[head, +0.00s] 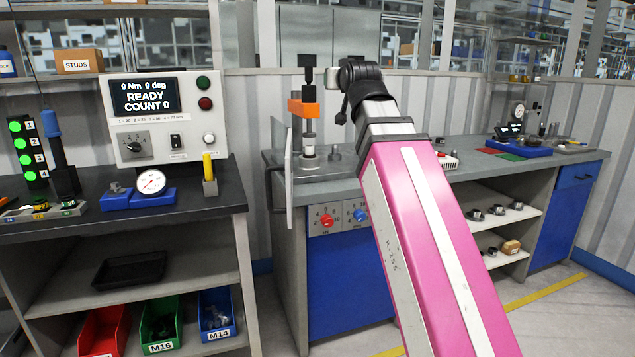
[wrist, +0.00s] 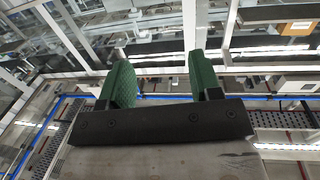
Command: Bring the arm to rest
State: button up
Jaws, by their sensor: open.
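My pink and white arm (head: 430,240) reaches up and away from the lower right in the head view. Its dark wrist end (head: 362,78) is raised above the grey bench, just right of the orange-clamped press. The fingers cannot be made out in the head view. In the wrist view, my gripper (wrist: 158,82) has two green pads standing wide apart with nothing between them. Behind the pads show window frames, shelving and ceiling structure.
A press with an orange part (head: 304,108) and a clear guard (head: 288,165) stands close left of my wrist. A control box (head: 163,118) reading "READY COUNT 0" sits on the left bench (head: 110,222). The grey bench (head: 520,166) runs right, carrying a gauge fixture on blue (head: 522,148).

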jog(key=w+d+f+g+h, duration=0.1)
jog(key=w+d+f+g, duration=0.15)
jog(key=f, duration=1.05)
jog(key=w+d+f+m+g+h, duration=0.1)
jog(key=d+f+g, duration=0.15)
jog(key=f, duration=0.95)
jog(key=w+d+f+g+h, duration=0.1)
jog(key=w+f+g, duration=0.15)
jog(key=f, duration=1.05)
jog(key=s+d+f+g, duration=0.2)
jog(key=s+f, duration=0.3)
jog(key=f, duration=0.5)
jog(key=s+d+f+m+g, duration=0.1)
jog(key=s+f+g, duration=0.3)
jog(key=f, duration=0.7)
jog(key=s+d+f+g, duration=0.3)
jog(key=s+f, duration=0.4)
jog(key=f, duration=0.4)
jog(key=shift+s+d+f+g+h, duration=0.15)
jog(key=shift+d+f+g+h, duration=0.15)
jog(key=shift+d, duration=0.3)
